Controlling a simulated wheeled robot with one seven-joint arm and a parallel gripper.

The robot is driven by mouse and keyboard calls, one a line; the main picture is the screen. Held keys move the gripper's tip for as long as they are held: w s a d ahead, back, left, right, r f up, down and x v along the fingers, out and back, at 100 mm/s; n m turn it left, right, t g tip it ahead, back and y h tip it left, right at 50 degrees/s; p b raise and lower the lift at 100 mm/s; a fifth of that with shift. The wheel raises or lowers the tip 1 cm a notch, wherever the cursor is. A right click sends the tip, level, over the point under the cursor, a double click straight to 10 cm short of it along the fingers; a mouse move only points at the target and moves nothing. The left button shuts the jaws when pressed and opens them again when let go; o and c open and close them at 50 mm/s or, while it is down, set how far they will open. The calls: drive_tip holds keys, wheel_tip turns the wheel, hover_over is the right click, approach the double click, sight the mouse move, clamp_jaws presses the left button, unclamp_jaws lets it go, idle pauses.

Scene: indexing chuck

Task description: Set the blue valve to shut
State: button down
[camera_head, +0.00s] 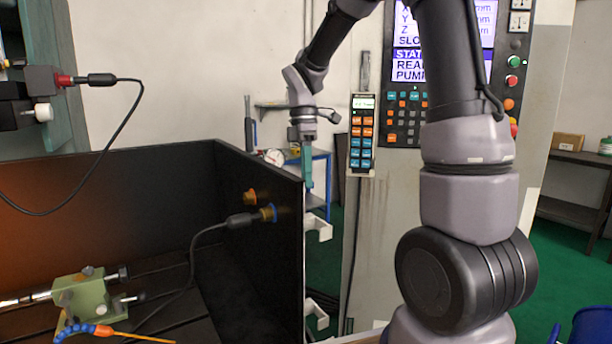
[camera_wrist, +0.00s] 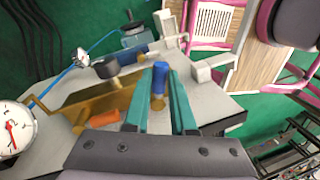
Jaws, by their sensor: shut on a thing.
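The blue valve shows in the wrist view as a blue cylindrical handle (camera_wrist: 160,72) on a brass-coloured fitting. It stands between the two teal fingers of my gripper (camera_wrist: 161,84), which is shut on it. The angle of the valve and any shut mark cannot be made out. In the head view my gripper (camera_head: 306,170) points down behind the black enclosure wall, and the valve there is too small or hidden to tell.
Near the valve in the wrist view are an orange handle (camera_wrist: 104,118), a black knob (camera_wrist: 106,67) and a white dial gauge (camera_wrist: 12,130). A white bracket (camera_wrist: 212,72) is to the right. In the head view, a button pendant (camera_head: 362,135) hangs right of my gripper and the black wall (camera_head: 262,200) stands in front.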

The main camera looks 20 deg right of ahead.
drive_tip(key=m, duration=0.1)
drive_tip(key=s+m, duration=0.1)
drive_tip(key=m, duration=0.1)
drive_tip(key=shift+s+y, duration=0.2)
drive_tip(key=shift+y, duration=0.2)
drive_tip(key=m, duration=0.2)
drive_tip(key=s+m, duration=0.1)
drive_tip(key=m, duration=0.1)
drive_tip(key=s+a+m, duration=0.1)
drive_tip(key=m, duration=0.1)
drive_tip(key=shift+a+m+t+y, duration=0.1)
drive_tip(key=shift+m+t+y, duration=0.2)
drive_tip(key=shift+t+y, duration=0.1)
drive_tip(key=shift+s+a+m, duration=0.2)
drive_tip(key=shift+m, duration=0.5)
drive_tip(key=shift+s+a+m, duration=0.15)
drive_tip(key=shift+a+m, duration=0.05)
drive_tip(key=shift+m, duration=0.5)
drive_tip(key=shift+t, duration=0.3)
drive_tip(key=c, duration=0.8)
unclamp_jaws()
drive_tip(key=shift+o, duration=0.2)
